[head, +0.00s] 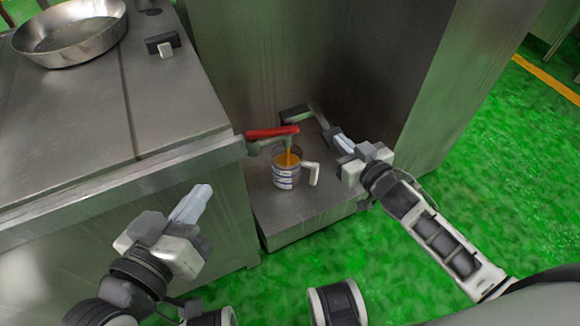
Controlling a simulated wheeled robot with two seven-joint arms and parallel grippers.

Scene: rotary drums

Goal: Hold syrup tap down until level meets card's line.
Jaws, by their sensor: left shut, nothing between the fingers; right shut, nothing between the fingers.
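The syrup tap (252,147) sticks out from the steel cabinet's edge, with a red lever (272,132) lying roughly level. Orange syrup (288,157) shows below its spout, over a clear jug (286,183) with pale banded markings and a white handle (312,172). The jug stands upright under the tap. The syrup level against any line is too small to read, and I cannot make out a separate card. My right gripper (336,133) is shut and empty, right of the tap and apart from the lever. My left gripper (203,190) is shut and empty, lower left of the jug.
The jug's steel ledge (300,219) is low, between the steel cabinet (160,90) on the left and a tall steel panel (340,50) behind. A grey bracket-like shape (294,114) shows by the panel. A round pan (70,32) sits on the cabinet. Green floor (480,130) is clear at right.

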